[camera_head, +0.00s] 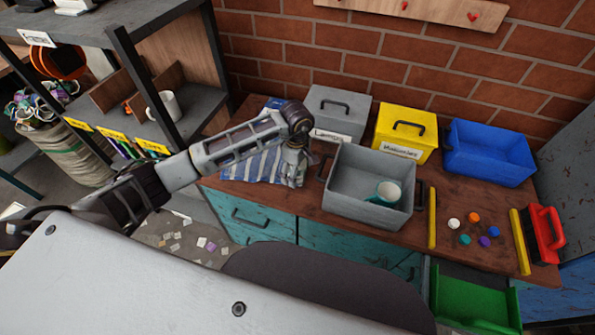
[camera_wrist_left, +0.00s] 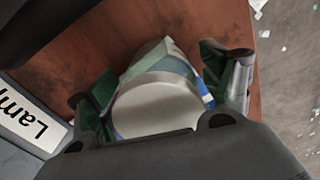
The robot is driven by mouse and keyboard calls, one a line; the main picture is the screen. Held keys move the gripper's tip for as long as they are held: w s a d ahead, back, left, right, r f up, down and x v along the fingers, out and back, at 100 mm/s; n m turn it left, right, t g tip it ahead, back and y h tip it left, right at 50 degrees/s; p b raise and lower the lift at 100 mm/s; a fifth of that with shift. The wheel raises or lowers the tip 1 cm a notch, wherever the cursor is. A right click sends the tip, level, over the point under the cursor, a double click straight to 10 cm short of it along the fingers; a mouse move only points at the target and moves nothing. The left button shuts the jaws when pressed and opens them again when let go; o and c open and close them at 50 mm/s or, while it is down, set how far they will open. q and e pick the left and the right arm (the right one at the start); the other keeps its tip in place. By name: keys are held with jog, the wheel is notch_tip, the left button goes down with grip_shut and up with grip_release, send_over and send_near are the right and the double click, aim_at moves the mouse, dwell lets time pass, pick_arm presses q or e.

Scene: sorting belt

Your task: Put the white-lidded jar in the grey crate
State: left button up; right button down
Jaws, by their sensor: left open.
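The white-lidded jar (camera_wrist_left: 158,105) shows in the left wrist view from above, its pale round lid between my two fingers. A patterned side with white, green and blue shows beyond the lid. My left gripper (camera_wrist_left: 163,92) is open around the jar, one finger on each side; I cannot tell whether they touch it. In the head view my left gripper (camera_head: 293,170) points down at the bench, left of the grey crate, and I cannot make out the jar there. The open grey crate (camera_head: 362,211) holds a teal-and-white mug (camera_head: 386,193). My right gripper is not in view.
A striped cloth (camera_head: 250,166) lies left of my gripper. Behind stand a lidded grey box (camera_head: 336,108), a yellow box (camera_head: 405,126) and a blue bin (camera_head: 489,156). Several small coloured round pieces (camera_head: 474,217) lie right of the crate between yellow bars, near a red-handled brush (camera_head: 546,234).

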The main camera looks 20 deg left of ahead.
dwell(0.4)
pick_arm(q)
jog(key=c, duration=1.3)
jog(key=shift+r, duration=0.1)
jog(key=shift+r+b, duration=0.4)
jog(key=shift+r, duration=4.5)
